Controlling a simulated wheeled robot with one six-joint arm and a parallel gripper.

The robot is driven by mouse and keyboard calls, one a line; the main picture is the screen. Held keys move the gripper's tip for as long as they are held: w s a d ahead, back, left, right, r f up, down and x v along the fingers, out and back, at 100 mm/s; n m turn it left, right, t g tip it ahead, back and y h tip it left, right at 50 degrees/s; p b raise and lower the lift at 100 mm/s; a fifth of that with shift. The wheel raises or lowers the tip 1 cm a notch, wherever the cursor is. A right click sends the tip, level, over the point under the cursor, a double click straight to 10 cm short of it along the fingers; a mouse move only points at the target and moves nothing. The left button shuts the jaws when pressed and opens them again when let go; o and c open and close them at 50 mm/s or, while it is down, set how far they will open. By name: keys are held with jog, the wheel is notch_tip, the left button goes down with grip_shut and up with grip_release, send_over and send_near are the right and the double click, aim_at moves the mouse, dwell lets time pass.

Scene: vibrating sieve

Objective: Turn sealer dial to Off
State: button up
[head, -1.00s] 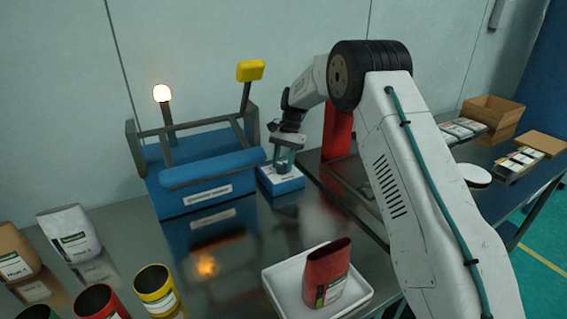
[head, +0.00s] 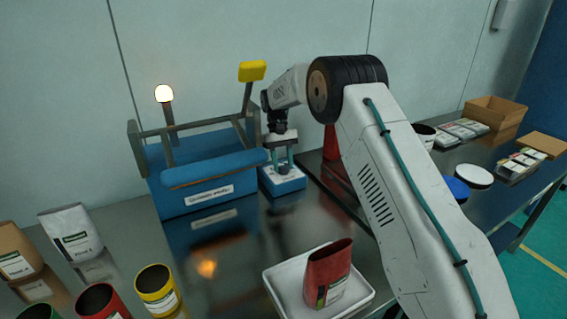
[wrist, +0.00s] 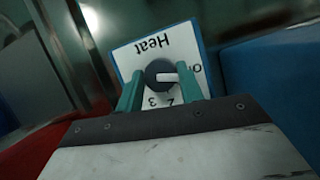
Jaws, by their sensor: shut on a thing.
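The sealer's control box (head: 285,187) is small and blue with a white top, beside the blue sealer (head: 205,198). In the wrist view its white plate (wrist: 148,49) reads "Heat", with numbers and a partly hidden label that looks like "Off". The dark round dial (wrist: 155,70) has a white pointer mark directed to the right, toward that label; whether it lines up exactly I cannot tell. My gripper (wrist: 160,85) is shut on the dial, one teal finger on each side. In the head view my gripper (head: 283,165) points down over the box and hides the dial.
A lit lamp (head: 164,94) and a yellow-ended lever (head: 252,71) rise from the sealer. A red bag (head: 328,272) stands in a white tray (head: 366,296) in front. Cans and bags stand at left. A red object (head: 331,143) is close to my arm.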

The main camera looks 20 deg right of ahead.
jog(key=shift+n, duration=0.6)
jog(key=shift+h, duration=0.3)
jog(key=o, duration=1)
jog(key=shift+w, duration=0.1)
jog(key=v, duration=0.7)
jog(key=shift+r, duration=0.4)
